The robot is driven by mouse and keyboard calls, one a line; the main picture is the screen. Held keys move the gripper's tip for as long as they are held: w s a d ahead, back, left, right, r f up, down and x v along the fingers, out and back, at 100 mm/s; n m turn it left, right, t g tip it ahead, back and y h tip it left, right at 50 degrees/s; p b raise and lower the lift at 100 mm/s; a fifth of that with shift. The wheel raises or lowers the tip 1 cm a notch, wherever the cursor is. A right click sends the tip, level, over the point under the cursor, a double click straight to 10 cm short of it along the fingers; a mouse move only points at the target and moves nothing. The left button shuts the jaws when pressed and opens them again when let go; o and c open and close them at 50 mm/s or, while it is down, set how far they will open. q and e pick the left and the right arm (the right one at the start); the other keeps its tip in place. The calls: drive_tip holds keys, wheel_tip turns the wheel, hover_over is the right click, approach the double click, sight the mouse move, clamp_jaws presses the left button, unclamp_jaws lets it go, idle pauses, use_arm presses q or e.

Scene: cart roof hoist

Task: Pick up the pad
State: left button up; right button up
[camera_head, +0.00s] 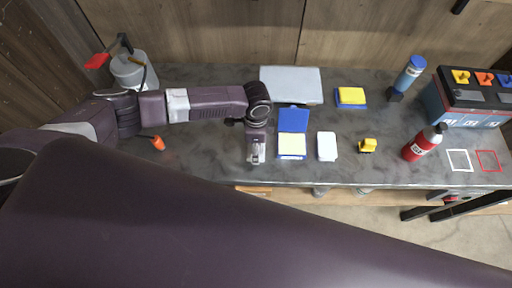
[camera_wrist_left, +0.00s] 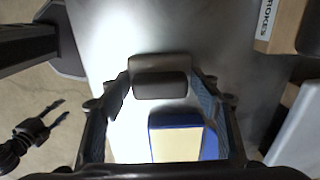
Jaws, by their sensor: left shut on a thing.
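A small grey-brown block with a darker front face, apparently the pad (camera_wrist_left: 160,75), sits between the fingers of my left gripper (camera_wrist_left: 160,88) in the left wrist view. The gripper is shut on it. In the head view my left gripper (camera_head: 256,158) points down near the worktop's front edge, just left of a blue-edged, cream-topped item (camera_head: 291,145). The gripper hides the block there. I cannot tell whether the block touches the worktop.
On the grey worktop (camera_head: 205,150) stand a white card-like item (camera_head: 327,146), a yellow block (camera_head: 367,145), a red bottle (camera_head: 424,143), a blue-topped bottle (camera_head: 410,74) and a large battery-like box (camera_head: 470,98). A yellow-blue pack (camera_head: 350,97) and a pale tray (camera_head: 291,84) lie behind.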

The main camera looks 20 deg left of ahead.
use_arm(q)
drive_tip(key=shift+r, duration=0.15)
wheel_tip(320, 180, up, 20)
drive_tip(key=b, duration=0.3)
drive_tip(key=o, duration=0.6)
drive_tip(key=c, duration=0.5)
